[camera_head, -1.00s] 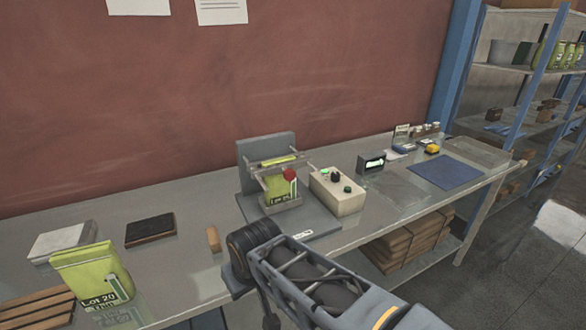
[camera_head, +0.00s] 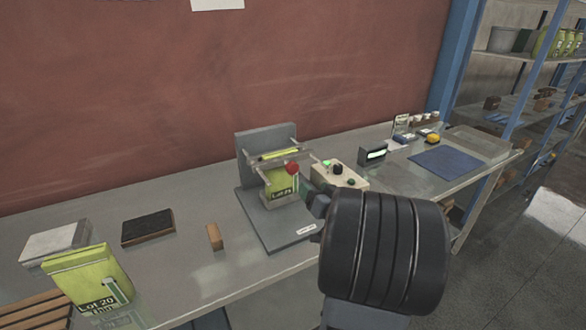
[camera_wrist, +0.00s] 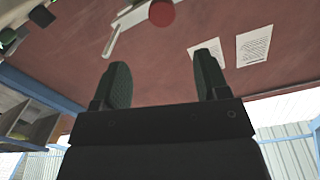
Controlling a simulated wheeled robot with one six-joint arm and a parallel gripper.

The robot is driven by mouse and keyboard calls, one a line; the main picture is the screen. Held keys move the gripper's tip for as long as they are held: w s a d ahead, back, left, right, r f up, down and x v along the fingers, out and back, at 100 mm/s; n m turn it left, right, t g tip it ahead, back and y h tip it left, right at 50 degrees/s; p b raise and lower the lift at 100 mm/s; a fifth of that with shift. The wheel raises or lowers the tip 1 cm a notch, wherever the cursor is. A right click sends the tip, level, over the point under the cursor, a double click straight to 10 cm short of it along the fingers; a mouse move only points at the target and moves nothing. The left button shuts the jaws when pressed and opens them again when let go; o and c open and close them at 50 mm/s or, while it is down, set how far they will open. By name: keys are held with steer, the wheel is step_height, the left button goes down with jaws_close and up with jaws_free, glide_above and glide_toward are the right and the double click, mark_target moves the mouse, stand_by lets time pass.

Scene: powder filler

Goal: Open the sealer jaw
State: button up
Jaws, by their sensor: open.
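The sealer (camera_head: 266,140) stands on the bench, with a grey back plate and base and pale bars across the front. A green pouch (camera_head: 279,182) stands upright in it, its top behind the front bar; whether the bars press on it, I cannot tell. A red knob (camera_head: 292,168) sits at the bar's right part. In the wrist view the red knob (camera_wrist: 162,12) and a pale bar (camera_wrist: 130,22) lie beyond my fingertips, near the top edge. My gripper (camera_wrist: 163,75) is open with nothing between its fingers. In the head view my wrist mostly hides it, just right of the knob.
A beige control box (camera_head: 340,174) stands right of the sealer, partly behind my wrist. A small wooden block (camera_head: 215,237), a dark pad (camera_head: 148,227) and another green pouch (camera_head: 88,275) are to the left. A blue mat (camera_head: 446,160) lies at the right.

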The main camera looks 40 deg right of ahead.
mark_target(294, 168)
steer(key=w, duration=0.4)
steer(key=w+d+p, duration=0.1)
steer(key=w, duration=0.4)
steer(key=w+d+p, duration=0.1)
steer(key=w, duration=0.3)
steer(key=shift+w, duration=0.15)
steer(key=shift+c, duration=0.3)
